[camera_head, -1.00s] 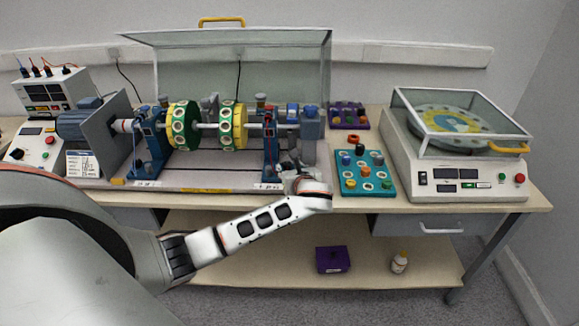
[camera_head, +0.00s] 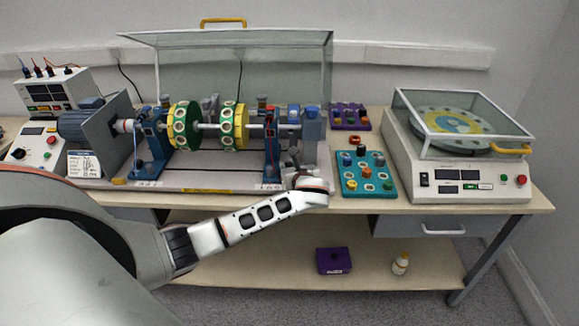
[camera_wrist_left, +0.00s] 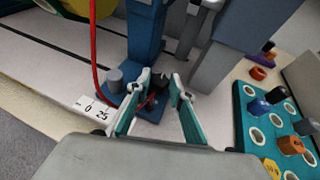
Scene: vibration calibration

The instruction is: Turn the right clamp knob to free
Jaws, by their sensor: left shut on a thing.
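The right clamp knob (camera_wrist_left: 160,79) is a small dark knob low at the foot of the right blue pedestal (camera_head: 271,145). My left gripper (camera_wrist_left: 160,82) is shut on it, one fingertip on each side. In the head view my left gripper (camera_head: 292,168) is small and partly hidden by its own wrist, and the knob cannot be made out there. In the wrist view a small red mark (camera_wrist_left: 150,103) shows below the knob, and a grey cylinder (camera_wrist_left: 115,79) stands to its left. My right gripper is not in view.
A scale label (camera_wrist_left: 97,110) lies on the bed, and a red cable (camera_wrist_left: 93,45) hangs left of the pedestal. A teal tray (camera_head: 347,187) with coloured pieces sits close on the right. The rotor with yellow-green discs (camera_head: 185,126) is left of the pedestal.

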